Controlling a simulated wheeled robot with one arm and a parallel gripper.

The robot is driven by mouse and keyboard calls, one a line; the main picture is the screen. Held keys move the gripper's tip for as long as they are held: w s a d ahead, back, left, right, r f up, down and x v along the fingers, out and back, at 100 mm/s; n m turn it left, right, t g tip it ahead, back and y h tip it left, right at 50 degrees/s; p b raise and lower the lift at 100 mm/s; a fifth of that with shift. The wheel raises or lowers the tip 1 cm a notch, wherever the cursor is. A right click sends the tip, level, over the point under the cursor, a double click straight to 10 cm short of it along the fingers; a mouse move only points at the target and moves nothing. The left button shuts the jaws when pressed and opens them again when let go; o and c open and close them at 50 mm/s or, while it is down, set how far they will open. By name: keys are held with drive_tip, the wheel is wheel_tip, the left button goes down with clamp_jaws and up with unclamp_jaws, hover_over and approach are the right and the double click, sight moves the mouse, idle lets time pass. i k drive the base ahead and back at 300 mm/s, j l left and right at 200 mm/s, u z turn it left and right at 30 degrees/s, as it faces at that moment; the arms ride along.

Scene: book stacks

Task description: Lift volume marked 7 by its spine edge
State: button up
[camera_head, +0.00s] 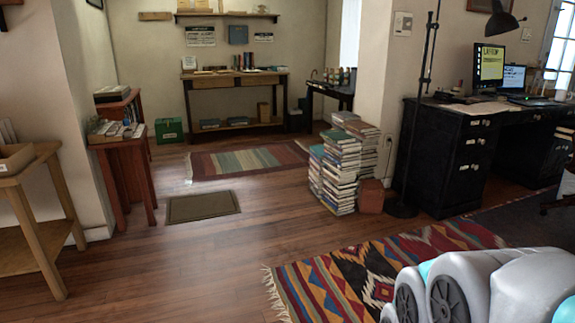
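No volume marked 7 can be made out; the books are too small to read any numbers. Tall stacks of books (340,175) stand on the floor right of centre, by the wall corner. More books (238,66) stand in a row on the wooden table at the back. Several books or papers (117,130) lie on the small reddish table at the left. Grey parts of my own arm show at the lower right. My gripper is not in view.
A black desk (443,150) with screens and a floor lamp (403,209) stand at the right. A wooden table (40,210) is at the left edge. A patterned rug (345,275), a striped rug (245,161) and a doormat (202,206) lie on the floor. The wooden floor between is clear.

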sight(339, 138)
drive_tip(key=i+j+u, duration=0.1)
drive_tip(key=i+u, duration=0.35)
drive_tip(key=i, duration=1.65)
drive_tip(key=i+j+z, duration=0.15)
drive_tip(key=i+z, duration=0.2)
drive_tip(key=i, duration=0.3)
drive_tip(key=i+j+z, duration=0.35)
drive_tip(key=i, duration=0.25)
drive_tip(key=i+j+z, duration=0.35)
drive_tip(key=i, duration=0.2)
drive_tip(key=i+j, duration=0.05)
